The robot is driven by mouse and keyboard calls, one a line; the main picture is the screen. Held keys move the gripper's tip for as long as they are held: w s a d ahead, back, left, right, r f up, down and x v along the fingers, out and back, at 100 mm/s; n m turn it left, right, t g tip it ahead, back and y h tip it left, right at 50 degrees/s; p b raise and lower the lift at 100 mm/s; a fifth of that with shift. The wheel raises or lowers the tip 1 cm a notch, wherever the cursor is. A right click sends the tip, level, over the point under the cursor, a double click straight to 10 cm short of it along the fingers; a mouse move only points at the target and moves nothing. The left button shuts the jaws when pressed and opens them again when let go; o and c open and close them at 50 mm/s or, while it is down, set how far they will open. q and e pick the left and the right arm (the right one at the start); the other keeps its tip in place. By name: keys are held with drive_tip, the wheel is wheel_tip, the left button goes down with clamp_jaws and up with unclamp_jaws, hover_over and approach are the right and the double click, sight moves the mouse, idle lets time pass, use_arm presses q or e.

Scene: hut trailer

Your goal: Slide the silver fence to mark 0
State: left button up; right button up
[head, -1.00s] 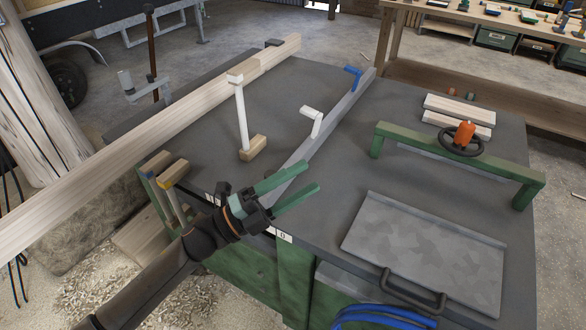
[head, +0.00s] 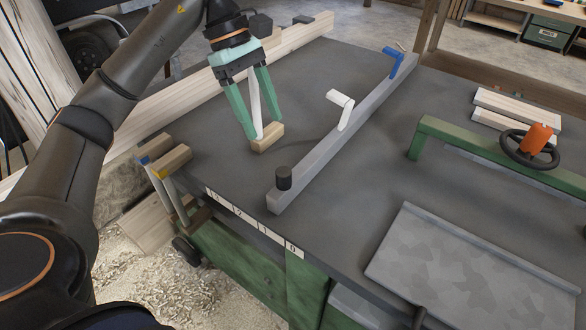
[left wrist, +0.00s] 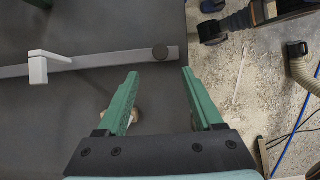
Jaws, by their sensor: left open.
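The silver fence (head: 325,155) lies across the grey table, with a black knob (head: 284,178) at its front end, a white lever (head: 342,108) mid-length and a blue lever (head: 400,62) at the far end. Its front end points near mark 1 of the white scale (head: 265,229); mark 0 (head: 291,247) is to the right. My left gripper (head: 262,130) is open and empty, left of the fence and apart from it. My right gripper is out of view.
A white post on a wooden block (head: 267,138) stands by my left fingers. A long timber beam (head: 285,47) runs along the table's left side. Right of the fence are a green bar (head: 475,138) with an orange-handled wheel and a grey panel (head: 470,265).

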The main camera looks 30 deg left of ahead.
sight(283, 171)
use_arm(q)
drive_tip(key=b+x, duration=0.1)
drive_tip(key=x, duration=1)
drive_tip(key=shift+d+f, duration=0.35)
drive_tip(key=shift+f, duration=0.2)
clamp_jaws()
idle(0.7)
